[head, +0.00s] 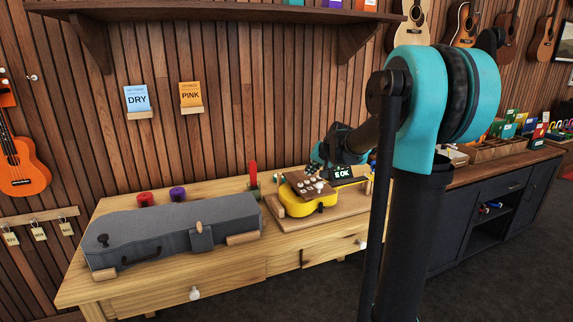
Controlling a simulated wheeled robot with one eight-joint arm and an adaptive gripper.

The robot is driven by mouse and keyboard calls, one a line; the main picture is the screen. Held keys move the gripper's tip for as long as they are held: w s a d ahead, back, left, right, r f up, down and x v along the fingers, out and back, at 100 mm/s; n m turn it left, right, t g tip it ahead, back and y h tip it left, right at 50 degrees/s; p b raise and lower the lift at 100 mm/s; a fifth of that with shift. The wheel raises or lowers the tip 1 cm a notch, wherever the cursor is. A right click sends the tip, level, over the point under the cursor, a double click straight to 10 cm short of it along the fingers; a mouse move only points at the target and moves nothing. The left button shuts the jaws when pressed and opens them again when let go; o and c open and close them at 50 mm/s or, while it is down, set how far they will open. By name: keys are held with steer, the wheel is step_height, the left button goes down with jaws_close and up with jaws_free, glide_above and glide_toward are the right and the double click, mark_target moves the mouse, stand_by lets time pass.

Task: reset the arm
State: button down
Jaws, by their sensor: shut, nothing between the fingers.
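My arm (429,110), teal and black, rises at the right and reaches left and away over the wooden workbench. My gripper (318,164) is small and dark at its far end, above a brown headstock-like piece with pale pegs (310,188). It is shut, with nothing seen held in it. Fine contact between the gripper and that piece cannot be told. A yellow body (308,211) lies under the brown piece on a wooden board (290,224). A small display reading "OK" (342,173) stands beside it.
A grey instrument case (165,232) lies on the bench's left, with red (145,199) and purple (178,194) round items behind it. A red upright item (253,172) stands near the middle. A shelf (220,9) overhangs the wall. A dark cabinet (462,225) stands right.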

steer(key=s+d+f+n+g+h, duration=0.1)
steer(key=s+f, duration=0.5)
steer(key=s, duration=0.6)
steer(key=s+d+f+n+g+h, duration=0.1)
steer(key=s+f, duration=0.5)
steer(key=s, duration=0.6)
steer(key=s+d+f+n+g+h, duration=0.1)
steer(key=s+f, duration=0.5)
steer(key=s, duration=0.6)
steer(key=shift+s+d+f+n+g, duration=0.15)
steer(key=shift+s+d+n+g, duration=0.25)
